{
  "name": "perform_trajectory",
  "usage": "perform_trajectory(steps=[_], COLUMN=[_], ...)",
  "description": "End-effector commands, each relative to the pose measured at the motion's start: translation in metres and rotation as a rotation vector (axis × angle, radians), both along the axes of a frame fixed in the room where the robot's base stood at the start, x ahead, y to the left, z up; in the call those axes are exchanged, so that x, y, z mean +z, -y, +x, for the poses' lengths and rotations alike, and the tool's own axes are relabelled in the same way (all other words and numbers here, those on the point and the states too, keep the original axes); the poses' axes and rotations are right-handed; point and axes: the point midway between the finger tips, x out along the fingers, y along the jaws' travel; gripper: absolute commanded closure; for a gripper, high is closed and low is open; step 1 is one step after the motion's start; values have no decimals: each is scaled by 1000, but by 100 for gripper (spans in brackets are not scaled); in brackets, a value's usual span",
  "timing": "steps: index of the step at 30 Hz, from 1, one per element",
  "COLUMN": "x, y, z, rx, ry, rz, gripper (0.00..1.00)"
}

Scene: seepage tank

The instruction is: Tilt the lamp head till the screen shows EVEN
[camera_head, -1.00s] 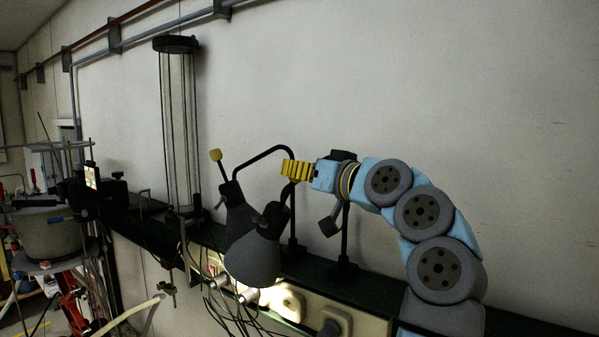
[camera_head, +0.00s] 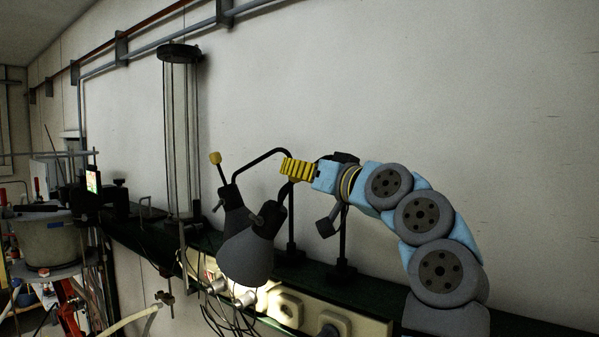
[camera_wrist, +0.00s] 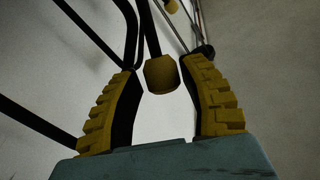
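The dark grey lamp head (camera_head: 246,256) hangs low on its black arm in the head view, lit side down. A dark rod rises from it towards my gripper (camera_head: 290,168). In the wrist view a yellow knob (camera_wrist: 162,75) on a dark rod sits between the two ridged yellow fingers of my gripper (camera_wrist: 161,68). In the head view the fingers hide this knob. The small screen (camera_head: 93,181) at left shows green and some red; its text is too small to read.
A second yellow knob (camera_head: 215,158) stands on a rod left of my gripper. A tall clear column (camera_head: 181,135) stands behind on the dark green shelf (camera_head: 375,290). Sockets and cables lie below the lamp. The wall area above my arm is clear.

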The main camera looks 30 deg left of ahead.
Motion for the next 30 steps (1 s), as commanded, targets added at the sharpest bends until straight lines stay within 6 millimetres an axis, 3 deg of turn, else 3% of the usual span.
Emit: perform_trajectory(steps=[11,24,30], x=[0,-7,-8], y=[10,82,104], z=[-4,-33,-43], rx=[-1,-1,-1], ry=[3,1,2], rz=[0,-1,0], gripper=[58,58,58])
